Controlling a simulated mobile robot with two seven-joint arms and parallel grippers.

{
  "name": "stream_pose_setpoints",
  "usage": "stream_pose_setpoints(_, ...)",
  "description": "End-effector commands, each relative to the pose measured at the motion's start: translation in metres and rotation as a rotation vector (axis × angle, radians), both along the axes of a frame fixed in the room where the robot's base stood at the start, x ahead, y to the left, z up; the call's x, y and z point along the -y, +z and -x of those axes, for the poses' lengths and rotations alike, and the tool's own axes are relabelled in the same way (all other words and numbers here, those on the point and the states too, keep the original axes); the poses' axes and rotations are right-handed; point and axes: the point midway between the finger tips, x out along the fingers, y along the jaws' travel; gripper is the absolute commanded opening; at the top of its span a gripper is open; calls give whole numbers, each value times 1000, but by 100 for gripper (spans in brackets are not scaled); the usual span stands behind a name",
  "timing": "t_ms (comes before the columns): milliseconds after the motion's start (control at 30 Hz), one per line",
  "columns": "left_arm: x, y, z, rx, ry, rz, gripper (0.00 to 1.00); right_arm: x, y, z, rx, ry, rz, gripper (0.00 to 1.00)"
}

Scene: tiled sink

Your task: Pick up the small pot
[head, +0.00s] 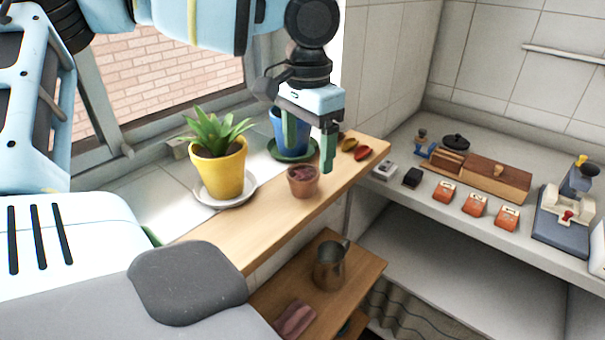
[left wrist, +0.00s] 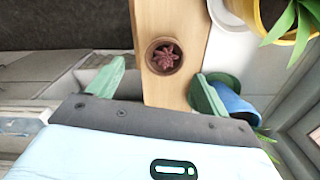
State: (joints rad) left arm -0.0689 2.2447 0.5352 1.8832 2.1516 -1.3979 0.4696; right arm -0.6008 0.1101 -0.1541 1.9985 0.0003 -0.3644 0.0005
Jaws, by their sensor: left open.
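The small pot (head: 303,185) is terracotta with a dark reddish plant in it. It stands upright on the wooden shelf (head: 236,240) in the head view. In the left wrist view the small pot (left wrist: 152,57) is seen from above, ahead of and between the lines of the two fingers. My left gripper (head: 309,152) is open and empty, fingers pointing down, above and slightly behind the pot, apart from it. Its green fingers also show in the left wrist view (left wrist: 155,88). My right gripper is not in view.
A yellow pot (head: 220,175) with a leafy plant stands on a white saucer left of the small pot. A blue pot (head: 286,134) on a green saucer is close behind my left gripper. A metal pitcher (head: 328,268) stands on a lower shelf.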

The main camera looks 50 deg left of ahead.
Motion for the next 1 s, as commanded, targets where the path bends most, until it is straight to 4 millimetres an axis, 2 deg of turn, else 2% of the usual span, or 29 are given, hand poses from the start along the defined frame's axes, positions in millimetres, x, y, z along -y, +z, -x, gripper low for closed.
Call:
stream_pose_setpoints(267, -1, -12, 1, 0, 1, 0, 79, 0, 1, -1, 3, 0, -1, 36)
stream_pose_setpoints(600, -6, -55, 4, 0, 1, -1, 79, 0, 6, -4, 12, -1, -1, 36)
stream_pose_setpoints(900, -6, -60, 4, 2, 1, 0, 79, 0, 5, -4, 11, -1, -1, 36)
stream_pose_setpoints(1000, -6, -59, 4, 2, 1, 0, 67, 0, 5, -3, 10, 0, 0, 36)
